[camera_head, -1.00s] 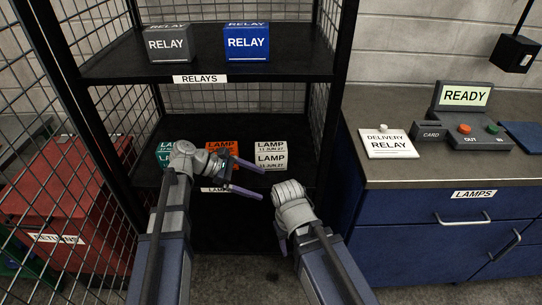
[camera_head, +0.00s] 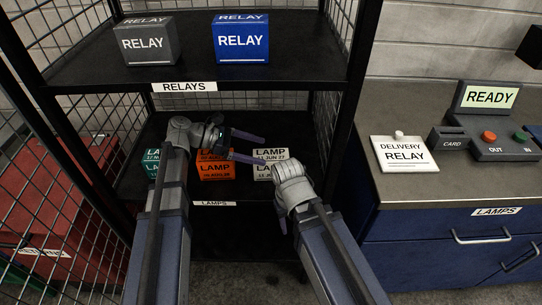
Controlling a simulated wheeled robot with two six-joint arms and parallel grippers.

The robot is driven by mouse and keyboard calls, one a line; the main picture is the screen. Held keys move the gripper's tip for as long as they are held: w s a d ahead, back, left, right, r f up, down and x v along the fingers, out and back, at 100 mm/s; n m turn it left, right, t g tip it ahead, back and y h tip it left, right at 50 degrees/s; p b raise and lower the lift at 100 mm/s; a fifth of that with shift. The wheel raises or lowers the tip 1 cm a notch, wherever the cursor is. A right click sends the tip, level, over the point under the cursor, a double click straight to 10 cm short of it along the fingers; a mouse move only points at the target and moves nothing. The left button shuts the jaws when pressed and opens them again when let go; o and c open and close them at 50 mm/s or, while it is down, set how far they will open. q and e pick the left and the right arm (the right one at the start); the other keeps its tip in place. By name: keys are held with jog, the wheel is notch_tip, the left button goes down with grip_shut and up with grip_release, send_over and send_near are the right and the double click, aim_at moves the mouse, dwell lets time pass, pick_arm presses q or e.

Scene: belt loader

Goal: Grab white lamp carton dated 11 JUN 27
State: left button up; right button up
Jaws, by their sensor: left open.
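The white lamp carton (camera_head: 262,173) sits on the lower shelf, right of the orange lamp carton (camera_head: 216,171). Its upper label reads LAMP 11 JUN 27; the lower right of its front is hidden by my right arm. My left gripper (camera_head: 262,150) is open and empty, its two fingers pointing right. In the picture they cross in front of the orange carton and the white carton's upper left; I cannot tell the gap in depth. My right gripper (camera_head: 281,222) is mostly hidden behind its own wrist, below and right of the carton.
A teal lamp carton (camera_head: 151,167) stands left of the orange one. The upper shelf (camera_head: 188,70) holds a grey relay box (camera_head: 146,42) and a blue one (camera_head: 241,40). Dark posts and mesh bound the rack. A counter (camera_head: 400,187) with a READY panel (camera_head: 489,96) stands right.

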aim_at(279, 155)
pick_arm(q)
jog(key=shift+w, duration=0.4)
jog(key=shift+b+x, duration=0.45)
jog(key=shift+x, duration=0.6)
jog(key=shift+d+f, duration=0.1)
jog(key=shift+d, duration=0.2)
jog(key=b+x, duration=0.1)
jog(key=x, duration=0.1)
jog(key=b+x, duration=0.1)
jog(key=x, duration=0.1)
jog(key=shift+s+d+f, duration=0.1)
jog(key=shift+s+f, duration=0.1)
jog(key=shift+d, duration=0.45)
pick_arm(e)
jog(key=f, duration=0.3)
jog(key=shift+w, duration=0.4)
pick_arm(q)
jog(key=shift+c, duration=0.2)
jog(key=c, duration=1.4)
